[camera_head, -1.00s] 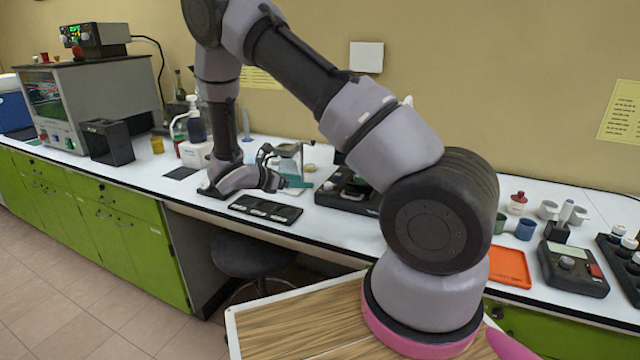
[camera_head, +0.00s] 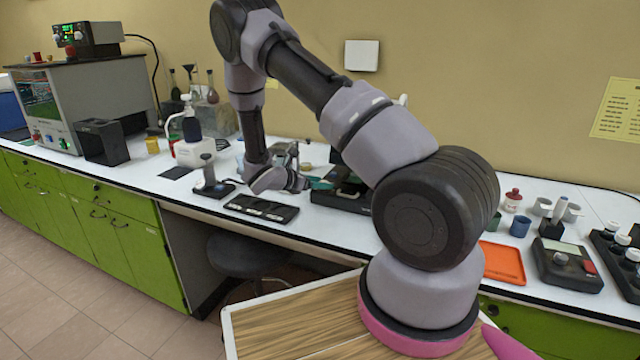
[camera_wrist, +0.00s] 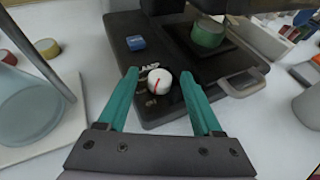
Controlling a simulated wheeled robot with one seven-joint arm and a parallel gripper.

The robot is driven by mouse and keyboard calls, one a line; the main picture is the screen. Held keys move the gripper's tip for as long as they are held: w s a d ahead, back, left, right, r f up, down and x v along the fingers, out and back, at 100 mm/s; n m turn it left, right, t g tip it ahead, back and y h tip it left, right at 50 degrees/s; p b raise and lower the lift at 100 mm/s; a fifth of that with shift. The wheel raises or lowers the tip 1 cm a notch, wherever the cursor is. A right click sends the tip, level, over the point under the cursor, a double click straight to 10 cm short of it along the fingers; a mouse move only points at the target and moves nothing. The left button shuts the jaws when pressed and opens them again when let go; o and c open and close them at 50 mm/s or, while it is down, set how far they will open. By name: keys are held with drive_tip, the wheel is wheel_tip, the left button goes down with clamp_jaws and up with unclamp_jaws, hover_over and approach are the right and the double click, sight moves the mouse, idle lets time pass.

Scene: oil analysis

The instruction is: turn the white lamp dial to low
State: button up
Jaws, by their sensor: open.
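The white lamp dial (camera_wrist: 159,82) with a red pointer line sits on a black instrument base (camera_wrist: 190,60), beside the printed word LAMP. In the wrist view its red line runs from upper left to lower right, close to upright. My gripper (camera_wrist: 160,80) is open. Its two teal fingers stand on either side of the dial in the picture; I cannot tell whether they touch it. In the head view my gripper (camera_head: 305,178) is above the bench beside the black instrument (camera_head: 343,190), and the dial is hidden there.
On the same base are a blue switch (camera_wrist: 136,43) and a green cylinder (camera_wrist: 208,32). A glass flask on a white stand (camera_wrist: 28,110) is at the left. In the head view a black tray (camera_head: 262,209) lies in front of my arm.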

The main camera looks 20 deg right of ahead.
clamp_jaws()
drive_tip(key=shift+m+g, duration=0.3)
drive_tip(key=shift+g, duration=0.1)
drive_tip(key=m+g, duration=0.4)
drive_tip(key=g, duration=0.1)
drive_tip(key=shift+w+h, duration=0.3)
drive_tip(key=shift+w, duration=0.1)
drive_tip(key=m+g, duration=0.1)
drive_tip(key=m+g+y, duration=0.1)
drive_tip(key=m+g, duration=0.3)
drive_tip(key=shift+w+y, duration=0.25)
drive_tip(key=shift+y, duration=0.15)
drive_tip(key=shift+g, duration=0.3)
unclamp_jaws()
